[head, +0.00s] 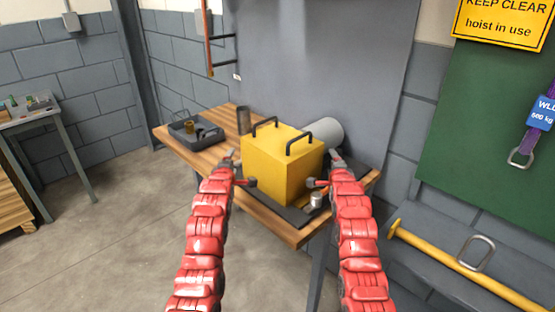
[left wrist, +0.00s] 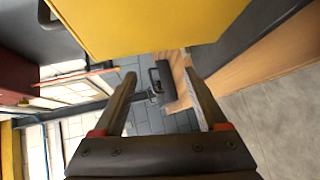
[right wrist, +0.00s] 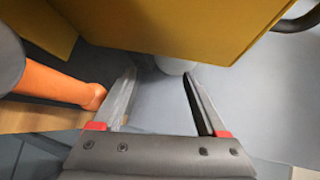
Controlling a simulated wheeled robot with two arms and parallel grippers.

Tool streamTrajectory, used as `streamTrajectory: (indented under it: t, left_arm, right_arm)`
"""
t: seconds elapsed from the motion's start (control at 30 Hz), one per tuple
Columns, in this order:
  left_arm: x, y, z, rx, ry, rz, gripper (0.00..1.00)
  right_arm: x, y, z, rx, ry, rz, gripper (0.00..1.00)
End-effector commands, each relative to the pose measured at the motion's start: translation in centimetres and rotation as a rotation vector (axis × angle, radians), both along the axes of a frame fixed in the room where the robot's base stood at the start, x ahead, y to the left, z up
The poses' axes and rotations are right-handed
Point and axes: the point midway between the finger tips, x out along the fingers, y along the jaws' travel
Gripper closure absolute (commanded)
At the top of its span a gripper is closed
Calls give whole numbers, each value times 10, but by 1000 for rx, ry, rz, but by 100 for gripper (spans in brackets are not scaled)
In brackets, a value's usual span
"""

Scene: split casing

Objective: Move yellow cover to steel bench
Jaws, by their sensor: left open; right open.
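The yellow cover (head: 280,170) is a box with two black handles on top. It stands upright on a dark mat (head: 290,214) on the wooden table (head: 185,150). My left gripper (head: 241,168) is open at the cover's left side, and my right gripper (head: 325,169) is open at its right side. Neither holds anything. The cover also fills the top of the left wrist view (left wrist: 150,25) and of the right wrist view (right wrist: 190,25), beyond the open fingers. I cannot tell for certain which surface is the steel bench; a grey-legged bench (head: 59,121) stands at the far left.
A dark tray (head: 182,136) with small parts lies left of the cover. A yellow bar (head: 450,262) lies at the right. Open floor (head: 110,230) is at the left.

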Motion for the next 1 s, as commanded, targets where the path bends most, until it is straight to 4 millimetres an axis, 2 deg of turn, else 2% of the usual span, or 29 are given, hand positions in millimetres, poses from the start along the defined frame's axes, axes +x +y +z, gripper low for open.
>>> streamTrajectory:
  t: [0.2, 0.4, 0.77, 1.0]
  left_arm:
    - [16, 1, -5, 1, 3, 1, 25]
    - [16, -13, -5, -1, 1, 1, 25]
    - [16, -15, -5, -1, 1, 0, 25]
    - [16, -24, -5, 0, 2, 0, 25]
  right_arm:
    - [16, 0, -6, -1, 4, -1, 25]
    - [16, 13, -6, -1, 3, 0, 25]
    - [16, 15, -6, -1, 2, -1, 25]
    - [16, 23, -6, -1, 3, 0, 25]
